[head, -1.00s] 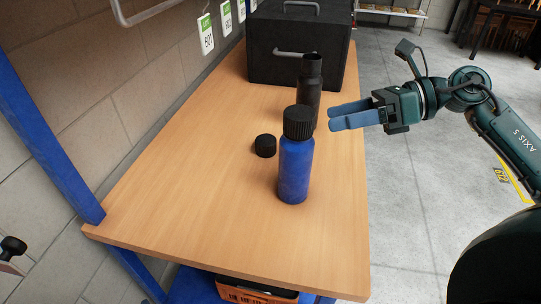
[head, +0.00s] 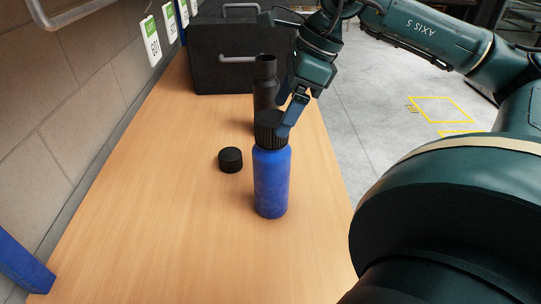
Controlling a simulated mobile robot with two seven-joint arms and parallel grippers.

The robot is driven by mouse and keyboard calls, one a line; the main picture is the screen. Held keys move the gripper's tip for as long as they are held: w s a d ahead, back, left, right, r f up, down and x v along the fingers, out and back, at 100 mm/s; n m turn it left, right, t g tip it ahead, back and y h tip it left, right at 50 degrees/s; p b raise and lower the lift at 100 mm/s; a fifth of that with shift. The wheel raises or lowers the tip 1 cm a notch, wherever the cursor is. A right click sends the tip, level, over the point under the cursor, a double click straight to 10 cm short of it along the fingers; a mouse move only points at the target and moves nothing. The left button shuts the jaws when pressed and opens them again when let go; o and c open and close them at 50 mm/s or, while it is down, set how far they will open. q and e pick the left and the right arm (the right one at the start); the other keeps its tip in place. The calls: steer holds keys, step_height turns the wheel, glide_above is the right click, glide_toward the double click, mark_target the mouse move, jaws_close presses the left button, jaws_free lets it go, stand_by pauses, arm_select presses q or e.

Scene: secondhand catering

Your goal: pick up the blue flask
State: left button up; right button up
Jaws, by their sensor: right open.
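The blue flask (head: 271,182) stands upright on the wooden table, with a black ribbed cap (head: 266,133) on top. My right gripper (head: 286,122) comes down from the upper right, with its blue fingers at the right side of the cap. It is open. One finger overlaps the cap in the picture; I cannot tell whether it touches. The far finger is partly hidden. My left gripper is not in view.
A dark open-topped bottle (head: 265,85) stands just behind the flask. A loose black cap (head: 231,160) lies to its left. A black case (head: 222,60) stands at the back. The wooden table (head: 150,215) is clear at front left, beside a wall.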

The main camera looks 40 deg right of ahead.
mark_target(278, 118)
steer(key=shift+x, duration=2.85)
steer(key=shift+w, duration=0.1)
steer(key=shift+r, duration=0.1)
steer(key=c, duration=1.7)
